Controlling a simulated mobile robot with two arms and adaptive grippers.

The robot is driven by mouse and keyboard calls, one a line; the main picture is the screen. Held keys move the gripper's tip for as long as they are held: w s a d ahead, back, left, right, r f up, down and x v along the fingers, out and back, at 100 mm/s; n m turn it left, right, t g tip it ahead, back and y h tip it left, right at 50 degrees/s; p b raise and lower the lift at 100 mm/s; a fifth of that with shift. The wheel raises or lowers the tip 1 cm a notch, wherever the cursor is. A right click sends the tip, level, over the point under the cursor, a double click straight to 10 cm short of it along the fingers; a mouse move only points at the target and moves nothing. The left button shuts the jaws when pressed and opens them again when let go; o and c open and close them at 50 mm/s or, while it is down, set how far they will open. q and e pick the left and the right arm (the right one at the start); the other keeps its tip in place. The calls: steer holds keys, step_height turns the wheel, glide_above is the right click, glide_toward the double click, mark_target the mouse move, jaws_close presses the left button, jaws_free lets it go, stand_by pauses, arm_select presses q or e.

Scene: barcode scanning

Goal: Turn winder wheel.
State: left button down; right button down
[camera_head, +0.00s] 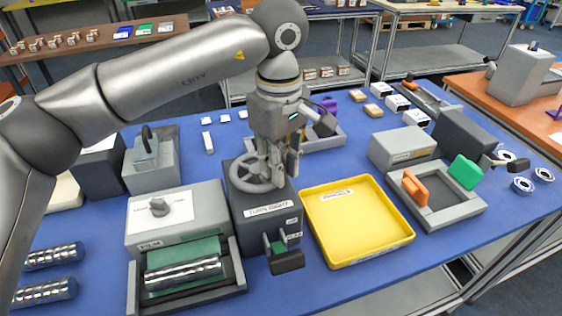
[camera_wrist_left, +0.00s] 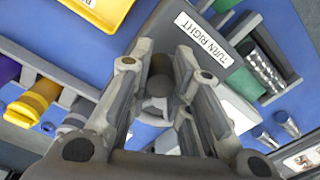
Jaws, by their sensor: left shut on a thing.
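The grey spoked winder wheel (camera_head: 243,180) lies on top of a dark grey box (camera_head: 237,217) in the middle of the blue table. The box's front carries a white label, readable as "TURN RIGHT" in the left wrist view (camera_wrist_left: 201,39). My left gripper (camera_head: 277,172) points down at the wheel's right side, its fingers shut on the wheel's handle. In the left wrist view a round grey knob (camera_wrist_left: 158,85) shows between the fingers (camera_wrist_left: 158,75). The fingers hide part of the wheel's rim. My right gripper is in neither view.
An empty yellow tray (camera_head: 340,258) stands right of the box. A grey film unit (camera_head: 175,222) with a shiny roll (camera_head: 183,273) stands to the left. A dark lever (camera_head: 287,262) sticks out of the box's front. Grey fixtures with orange and green handles (camera_head: 465,172) stand farther right.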

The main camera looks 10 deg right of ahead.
mark_target(264, 187)
arm_select(q)
steer(key=m, duration=0.2)
steer(key=s+a+m+b, duration=0.1)
steer(key=shift+s+m, duration=0.1)
steer(key=shift+m, duration=0.3)
steer(key=shift+s+a+m+b, duration=0.15)
steer(key=shift+a+m, duration=0.15)
steer(key=shift+m, duration=0.55)
steer(key=shift+s+a+m+b, duration=0.1)
steer(key=shift+a+m+b, duration=0.15)
steer(key=shift+m, duration=0.55)
steer(key=shift+s+a+m+b, duration=0.1)
steer(key=shift+a+m, duration=0.25)
steer(key=shift+m, duration=0.5)
steer(key=shift+r, duration=0.1)
steer(key=c, duration=1.3)
jaws_free()
step_height(264, 187, up, 12)
